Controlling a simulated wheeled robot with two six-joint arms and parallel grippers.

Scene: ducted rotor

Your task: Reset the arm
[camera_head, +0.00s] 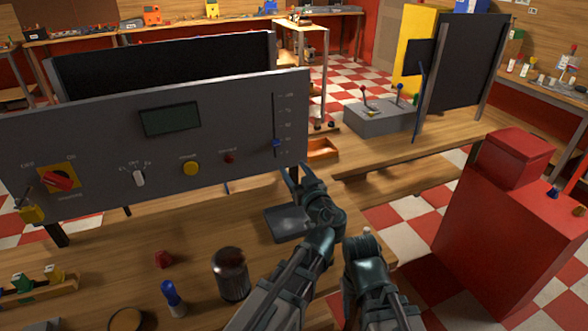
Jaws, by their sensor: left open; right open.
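My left gripper (298,176) is just below the lower right edge of the grey control panel (105,150). Its fingers are apart with nothing between them. The panel's blue slider handle (276,143) is a little above and left of it, apart in the picture. My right gripper (366,236) is lower and to the right, over the table's right part. Its wrist hides most of its fingers, and I see nothing held. The panel also carries a red switch (58,181), a white knob (139,178), a yellow button (191,168) and a dark display (170,119).
A dark canister (230,274), a blue-handled item (172,296) and a red piece (163,259) stand on the wooden table (110,262). A dark tray (287,223) lies below my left gripper. A red cabinet (500,225) stands right. A lever box (382,117) stands behind.

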